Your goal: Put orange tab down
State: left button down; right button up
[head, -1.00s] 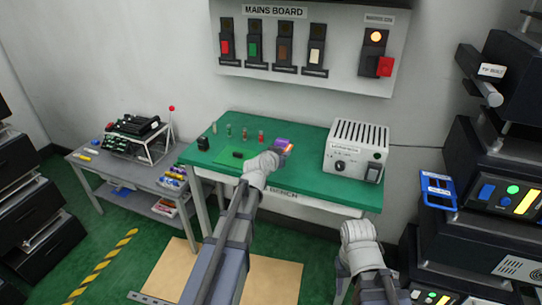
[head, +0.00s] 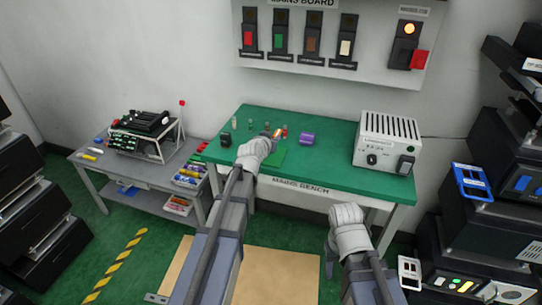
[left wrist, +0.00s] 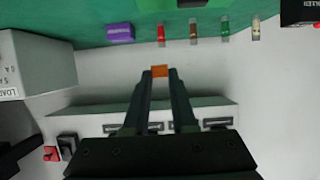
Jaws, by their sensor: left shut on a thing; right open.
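The orange tab (left wrist: 159,71) is a small orange block between the fingertips of my left gripper (left wrist: 160,73). In the head view, my left gripper (head: 275,137) is over the left-middle part of the green bench (head: 335,160), shut on the tab (head: 279,132). Its height above the bench is hard to tell. A purple block (head: 306,138) lies on the bench to the right of the gripper; it also shows in the left wrist view (left wrist: 120,34). My right gripper (head: 346,214) is low in front of the bench, open, its fingertips mostly hidden.
Several small coloured cylinders, including a red one (left wrist: 161,35) and a green one (left wrist: 225,29), stand along the bench's back. A black block (head: 225,140) is at the left. A white load box (head: 387,142) stands at the right. The mains board (head: 330,42) hangs behind.

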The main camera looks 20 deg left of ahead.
aim_at(273, 165)
pick_arm(q)
jog(key=shift+f+b, duration=4.95)
jog(key=shift+f, duration=0.05)
jog(key=shift+f, duration=0.1)
jog(key=shift+f, duration=0.15)
jog(key=c, duration=0.7)
grip_release()
jog(key=shift+r, duration=0.2)
jog(key=shift+r, duration=0.15)
jog(key=p+v, duration=0.4)
jog(key=v, duration=0.8)
jog(key=shift+p, duration=0.3)
